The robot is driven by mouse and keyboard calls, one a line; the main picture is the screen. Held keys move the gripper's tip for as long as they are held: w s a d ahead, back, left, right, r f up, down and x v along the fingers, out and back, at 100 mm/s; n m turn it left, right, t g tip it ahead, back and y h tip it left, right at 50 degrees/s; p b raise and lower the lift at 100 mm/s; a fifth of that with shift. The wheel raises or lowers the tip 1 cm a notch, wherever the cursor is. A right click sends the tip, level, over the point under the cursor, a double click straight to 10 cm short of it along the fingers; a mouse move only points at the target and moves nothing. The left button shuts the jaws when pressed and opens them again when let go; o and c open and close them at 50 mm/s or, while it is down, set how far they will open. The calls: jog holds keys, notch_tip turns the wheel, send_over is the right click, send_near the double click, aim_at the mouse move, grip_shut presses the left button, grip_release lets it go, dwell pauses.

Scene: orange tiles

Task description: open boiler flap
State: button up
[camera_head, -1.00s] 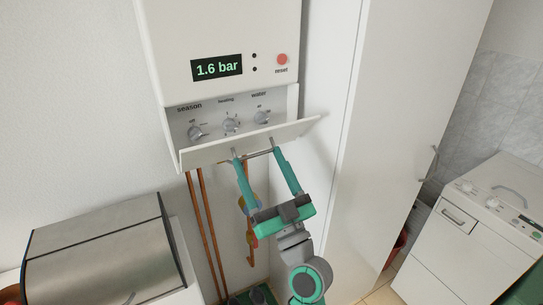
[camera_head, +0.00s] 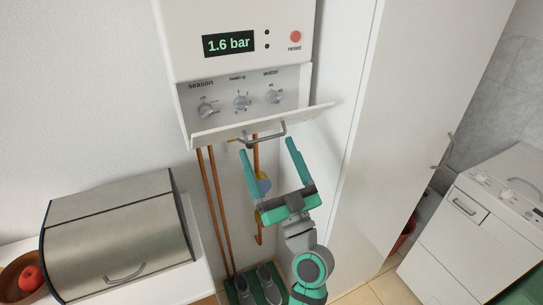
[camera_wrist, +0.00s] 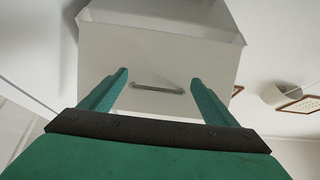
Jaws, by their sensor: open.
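The white boiler flap (camera_head: 228,134) is tilted down and outward at the bottom of the boiler (camera_head: 235,25), with the knob panel (camera_head: 228,102) exposed behind it. The flap's grey bar handle (camera_head: 266,137) is on its outer side. My gripper (camera_head: 267,146) is open and empty, just below the handle and apart from it. In the wrist view the flap (camera_wrist: 158,62) fills the middle, and its handle (camera_wrist: 157,90) lies between and beyond the two green fingers of my gripper (camera_wrist: 158,78).
Copper pipes (camera_head: 212,205) run down below the boiler. A steel bread box (camera_head: 120,235) stands at lower left beside a bowl with a red apple (camera_head: 31,279). A tall white cabinet (camera_head: 400,130) stands close on the right, with a white washing machine (camera_head: 470,230) beyond.

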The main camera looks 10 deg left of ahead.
jog(key=shift+d, duration=0.15)
jog(key=v, duration=1)
jog(key=shift+s+f, duration=0.2)
jog(key=shift+s, duration=0.1)
jog(key=shift+d, duration=0.15)
